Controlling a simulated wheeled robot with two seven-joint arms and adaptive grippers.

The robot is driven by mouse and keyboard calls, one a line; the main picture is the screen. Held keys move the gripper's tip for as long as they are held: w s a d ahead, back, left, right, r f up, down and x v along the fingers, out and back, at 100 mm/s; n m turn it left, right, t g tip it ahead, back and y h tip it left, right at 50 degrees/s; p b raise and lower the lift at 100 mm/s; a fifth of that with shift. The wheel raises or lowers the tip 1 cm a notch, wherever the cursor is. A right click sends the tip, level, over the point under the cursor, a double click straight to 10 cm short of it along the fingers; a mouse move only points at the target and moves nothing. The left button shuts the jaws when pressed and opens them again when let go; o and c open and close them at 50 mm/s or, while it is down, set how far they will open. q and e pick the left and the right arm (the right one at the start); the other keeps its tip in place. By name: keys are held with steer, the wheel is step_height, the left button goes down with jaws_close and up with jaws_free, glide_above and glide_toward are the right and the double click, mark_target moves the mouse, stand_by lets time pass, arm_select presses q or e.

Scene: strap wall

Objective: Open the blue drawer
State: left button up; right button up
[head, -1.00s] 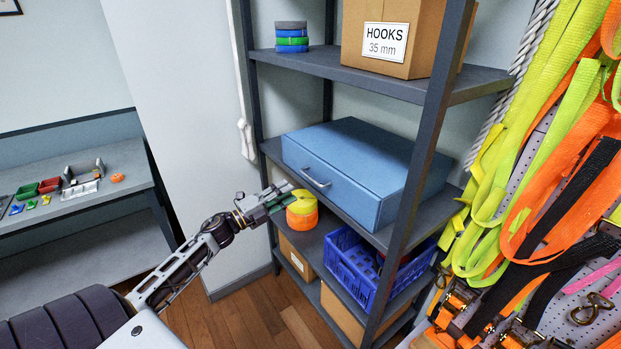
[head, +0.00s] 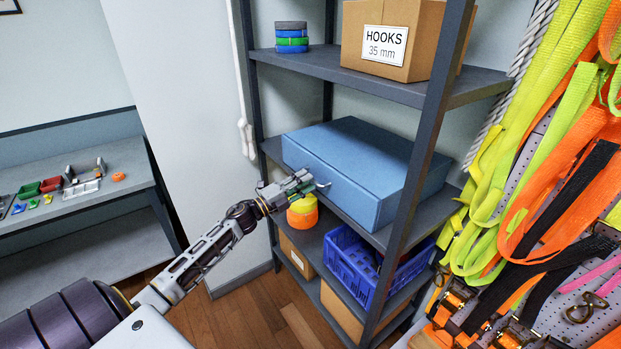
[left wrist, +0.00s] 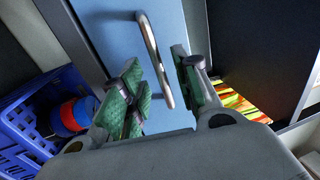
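The blue drawer (head: 365,165) sits on the middle shelf and looks closed. Its metal bar handle (head: 322,186) is on the front face. My left gripper (head: 309,183) is at the handle, partly covering it in the head view. In the left wrist view the blue drawer front (left wrist: 105,35) is straight ahead, and the handle (left wrist: 150,45) runs between the two green-padded fingers of my left gripper (left wrist: 158,68). The fingers are apart, with gaps visible beside the handle. My right gripper is not in view.
An orange and yellow strap roll (head: 302,211) is just below my left gripper. A blue crate (head: 352,262) stands on the shelf below. A dark shelf post (head: 418,165) rises at the right front. Straps (head: 540,180) hang on the right.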

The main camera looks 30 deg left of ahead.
arm_select(q)
steer(key=shift+p+x, duration=0.3)
steer(key=shift+x, duration=1.15)
jaws_close()
